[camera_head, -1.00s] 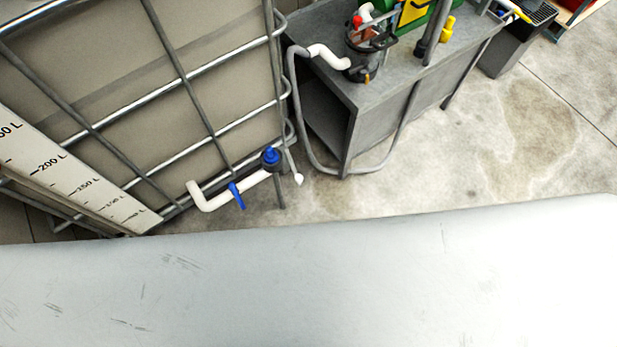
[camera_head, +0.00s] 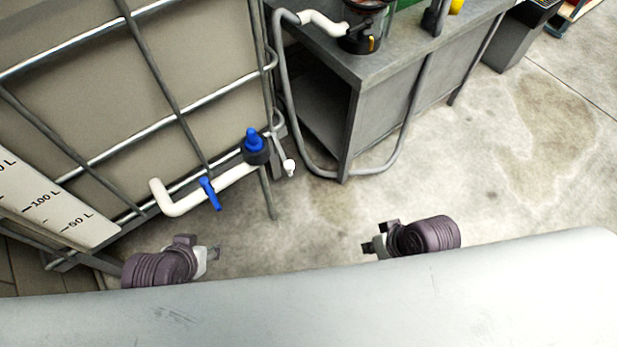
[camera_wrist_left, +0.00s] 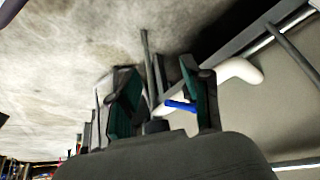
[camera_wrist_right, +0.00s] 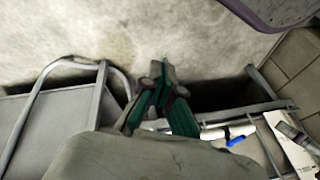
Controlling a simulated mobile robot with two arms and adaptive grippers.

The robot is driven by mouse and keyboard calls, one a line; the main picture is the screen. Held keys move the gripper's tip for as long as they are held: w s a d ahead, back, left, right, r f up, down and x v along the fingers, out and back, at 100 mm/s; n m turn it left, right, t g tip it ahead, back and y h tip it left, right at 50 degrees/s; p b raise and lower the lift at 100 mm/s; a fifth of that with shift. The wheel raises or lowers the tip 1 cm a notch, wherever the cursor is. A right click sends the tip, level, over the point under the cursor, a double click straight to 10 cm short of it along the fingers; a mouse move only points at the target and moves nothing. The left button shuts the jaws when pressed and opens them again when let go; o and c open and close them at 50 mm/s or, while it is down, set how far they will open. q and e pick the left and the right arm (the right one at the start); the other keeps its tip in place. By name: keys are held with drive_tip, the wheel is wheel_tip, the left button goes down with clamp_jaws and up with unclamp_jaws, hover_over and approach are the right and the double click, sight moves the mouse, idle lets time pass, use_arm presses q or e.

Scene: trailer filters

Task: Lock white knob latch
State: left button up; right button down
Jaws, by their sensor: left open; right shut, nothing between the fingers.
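A small white knob (camera_head: 290,167) sits at the end of a thin lever at the lower right corner of the tank's metal frame, in the head view. It is beside the black fitting with the blue cap (camera_head: 254,141). I cannot tell the latch's lock state. My left gripper (camera_head: 214,254) is open and empty, low and left of the knob; its spread fingers also show in the left wrist view (camera_wrist_left: 160,85). My right gripper (camera_head: 370,246) is shut and empty, below and right of the knob; its fingertips meet in the right wrist view (camera_wrist_right: 160,68).
A white pipe (camera_head: 183,207) with a blue handle (camera_head: 209,193) runs along the tank (camera_head: 195,65) base. A grey bench (camera_head: 380,115) with a curved tube leg (camera_head: 282,80) stands to the right. The concrete floor (camera_head: 510,180) is open at right.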

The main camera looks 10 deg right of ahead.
drive_tip(key=w+a+r+m+t+y+b, duration=0.15)
drive_tip(key=w+a+r+m+y, duration=0.3)
drive_tip(key=w+y, duration=0.45)
use_arm(q)
drive_tip(key=w+d+r+t+h, duration=0.1)
drive_tip(key=w+d+r+t, duration=0.1)
drive_tip(key=w+r+t, duration=0.3)
drive_tip(key=w+d+r+t+h, duration=0.2)
drive_tip(key=w+r+t, duration=0.3)
drive_tip(key=r, duration=0.7)
drive_tip(key=shift+w+d+r, duration=0.2)
drive_tip(key=shift+w+d, duration=0.15)
drive_tip(key=shift+w, duration=0.05)
use_arm(e)
drive_tip(key=w+d+r+m+t+y, duration=0.3)
drive_tip(key=w+d+r+t, duration=0.1)
drive_tip(key=d+r, duration=0.1)
drive_tip(key=shift+r+t+y, duration=0.15)
drive_tip(key=shift+t+y, duration=0.15)
drive_tip(key=shift+t, duration=0.05)
drive_tip(key=shift+w, duration=0.15)
